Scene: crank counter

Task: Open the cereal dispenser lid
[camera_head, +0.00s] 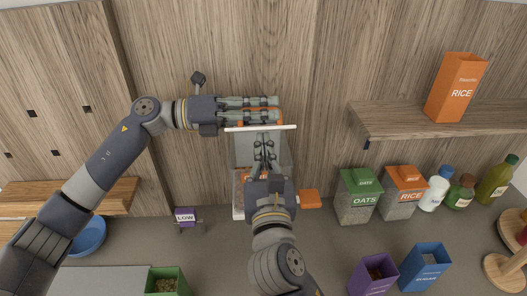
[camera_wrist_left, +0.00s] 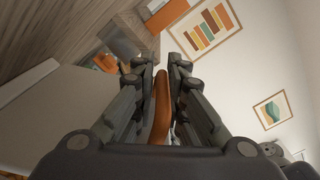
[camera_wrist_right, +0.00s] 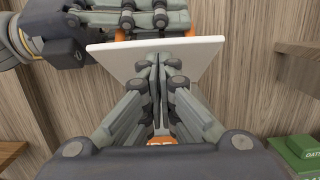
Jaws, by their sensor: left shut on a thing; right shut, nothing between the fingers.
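The cereal dispenser (camera_head: 243,150) stands against the wooden wall, mostly hidden behind my right arm. Its white lid (camera_head: 290,127) is raised above the body, seen nearly edge-on in the head view; it is also a tilted white plate in the right wrist view (camera_wrist_right: 208,48). My left gripper (camera_head: 278,109) is shut on the lid's orange handle (camera_wrist_left: 161,115), behind the lid. My right gripper (camera_head: 264,140) is shut and empty, pointing up just in front of the lid; in the right wrist view its fingertips (camera_wrist_right: 158,62) overlap the lid, and touching is unclear.
An orange block (camera_head: 310,198) lies right of the dispenser. Oats (camera_head: 357,200) and rice (camera_head: 402,205) containers and several bottles stand further right, below a shelf (camera_head: 400,118) holding a rice box (camera_head: 457,88). A purple LOW sign (camera_head: 185,216) stands left. Open bins stand in front.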

